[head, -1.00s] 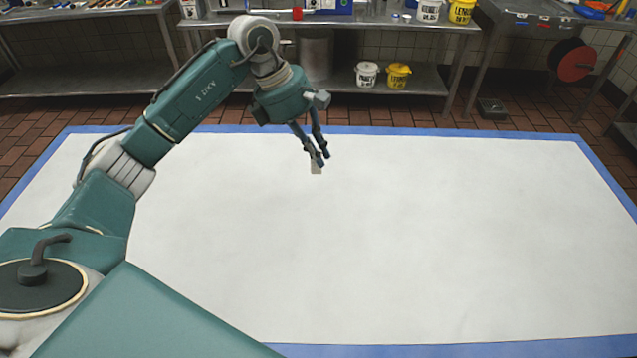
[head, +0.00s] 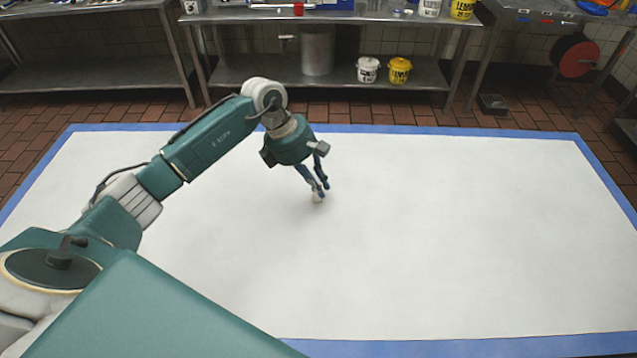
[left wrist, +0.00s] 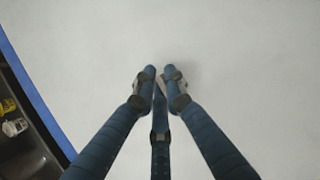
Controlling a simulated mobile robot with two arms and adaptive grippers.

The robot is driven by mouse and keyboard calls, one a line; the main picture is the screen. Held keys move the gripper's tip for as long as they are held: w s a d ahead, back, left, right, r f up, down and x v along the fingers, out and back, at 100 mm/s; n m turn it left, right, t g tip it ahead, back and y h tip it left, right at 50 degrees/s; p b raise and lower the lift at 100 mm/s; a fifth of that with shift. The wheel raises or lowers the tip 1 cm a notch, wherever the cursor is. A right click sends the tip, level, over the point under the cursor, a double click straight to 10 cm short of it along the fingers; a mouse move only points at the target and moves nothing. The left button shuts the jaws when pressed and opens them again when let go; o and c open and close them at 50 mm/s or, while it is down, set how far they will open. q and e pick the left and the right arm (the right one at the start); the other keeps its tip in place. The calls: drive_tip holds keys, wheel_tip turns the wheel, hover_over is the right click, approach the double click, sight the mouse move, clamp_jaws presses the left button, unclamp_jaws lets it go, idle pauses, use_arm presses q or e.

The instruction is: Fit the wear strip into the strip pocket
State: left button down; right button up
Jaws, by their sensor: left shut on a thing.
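My left gripper (head: 320,189) is shut on a small pale piece (head: 318,197), which shows just below the fingertips in the head view; it looks like the wear strip, mostly hidden by the fingers. The left wrist view shows the fingers (left wrist: 160,76) drawn together over plain white, and the piece is hard to make out there. The gripper points down, low over the white area; I cannot tell whether the piece touches it. No strip pocket shows in either view. My right gripper is not in view.
The white floor area (head: 430,230) with its blue border (head: 460,131) is bare around the gripper. Behind it stand steel tables (head: 330,72) with a white bucket (head: 367,69) and a yellow bucket (head: 399,70) on the lower shelf. A red reel (head: 575,57) is at the far right.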

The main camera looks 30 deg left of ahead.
use_arm(q)
drive_tip(key=shift+f, duration=0.2)
drive_tip(key=c, duration=2)
unclamp_jaws()
drive_tip(key=shift+c, duration=0.2)
drive_tip(key=shift+o, duration=1.1)
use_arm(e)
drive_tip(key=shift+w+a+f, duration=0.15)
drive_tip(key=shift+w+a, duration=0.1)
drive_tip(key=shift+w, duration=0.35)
use_arm(q)
drive_tip(key=shift+r, duration=0.1)
